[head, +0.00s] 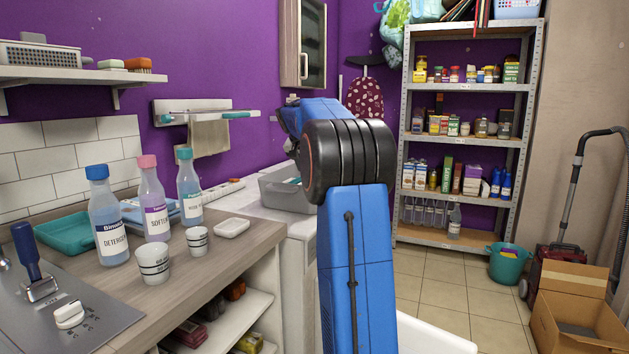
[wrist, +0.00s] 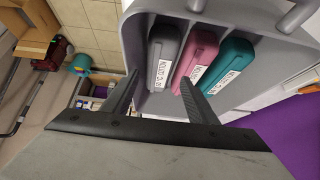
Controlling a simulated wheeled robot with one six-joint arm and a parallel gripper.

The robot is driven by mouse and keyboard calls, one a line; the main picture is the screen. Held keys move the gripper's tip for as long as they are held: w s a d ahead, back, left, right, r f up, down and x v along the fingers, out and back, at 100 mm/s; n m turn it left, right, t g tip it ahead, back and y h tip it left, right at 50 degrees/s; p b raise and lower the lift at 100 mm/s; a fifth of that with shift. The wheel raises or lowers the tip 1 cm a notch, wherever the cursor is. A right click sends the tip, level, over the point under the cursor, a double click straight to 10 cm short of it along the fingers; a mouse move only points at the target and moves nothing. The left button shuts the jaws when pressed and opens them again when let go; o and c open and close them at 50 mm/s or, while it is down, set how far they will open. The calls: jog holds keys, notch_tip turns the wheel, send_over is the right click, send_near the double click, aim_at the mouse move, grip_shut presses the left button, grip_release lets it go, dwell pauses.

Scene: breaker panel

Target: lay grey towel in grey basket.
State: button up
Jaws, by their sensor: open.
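A grey basket (head: 285,188) stands on the white surface beyond the counter, partly hidden behind my arm. In the wrist view a light grey container (wrist: 136,38) holds three labelled, rounded items side by side: dark grey (wrist: 164,50), pink (wrist: 193,55) and teal (wrist: 228,65). I cannot tell whether the dark grey one is a towel. A greyish-beige towel (head: 209,138) hangs from the wall rail. My gripper (wrist: 159,77) is open, its fingertips close to the dark grey and pink items with nothing visibly held. My arm hides the gripper in the head view.
Bottles, including the detergent bottle (head: 107,215), and white cups (head: 153,264) stand on the counter (head: 215,262) at left. A metal shelf rack (head: 403,150) stands at the back right. A teal bucket (head: 506,265), cardboard box (head: 575,318) and vacuum cleaner (head: 560,255) are on the floor.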

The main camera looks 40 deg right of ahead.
jog(key=v, duration=0.9)
jog(key=shift+r, duration=0.1)
